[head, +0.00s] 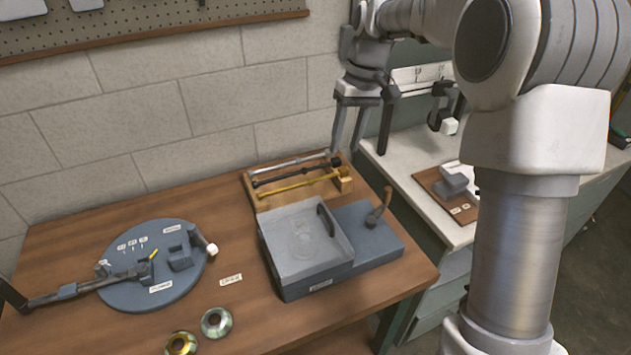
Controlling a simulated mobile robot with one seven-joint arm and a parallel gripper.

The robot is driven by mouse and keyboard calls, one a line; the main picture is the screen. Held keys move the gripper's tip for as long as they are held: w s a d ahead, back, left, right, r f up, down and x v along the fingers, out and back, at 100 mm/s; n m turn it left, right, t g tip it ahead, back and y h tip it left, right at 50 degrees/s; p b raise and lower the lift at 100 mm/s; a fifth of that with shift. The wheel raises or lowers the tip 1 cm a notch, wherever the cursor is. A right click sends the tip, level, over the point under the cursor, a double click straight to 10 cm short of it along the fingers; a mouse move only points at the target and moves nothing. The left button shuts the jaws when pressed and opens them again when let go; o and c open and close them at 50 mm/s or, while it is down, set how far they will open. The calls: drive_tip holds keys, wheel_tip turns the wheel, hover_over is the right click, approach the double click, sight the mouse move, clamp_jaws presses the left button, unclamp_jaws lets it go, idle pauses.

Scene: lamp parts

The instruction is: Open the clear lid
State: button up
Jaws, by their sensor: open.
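The clear lid (290,238) is a see-through grey square cover lying over the left part of a blue-grey box (318,285) on the wooden table. It looks closed. A dark curved handle (326,219) stands near its right edge. A faint round shape shows through the lid. My gripper (360,150) hangs with its fingers pointing down, apart and empty. In the picture it is above and to the right of the lid, near the table's back right corner, and does not touch the lid.
A small lever (377,209) stands on the box's right part. A rack with rods (297,180) lies behind the box. A round grey plate (180,275) carrying parts is at left, with two rings (216,322) in front. A white bench (415,165) stands at right.

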sight(324, 210)
drive_tip(key=a+f, duration=0.1)
drive_tip(key=f, duration=0.5)
drive_tip(key=a+f, duration=0.1)
drive_tip(key=f, duration=0.5)
drive_tip(key=a+f, duration=0.1)
drive_tip(key=f, duration=0.5)
drive_tip(key=shift+s+a+p, duration=0.2)
drive_tip(key=shift+a+p, duration=0.15)
drive_tip(key=shift+r, duration=0.1)
clamp_jaws()
idle(0.5)
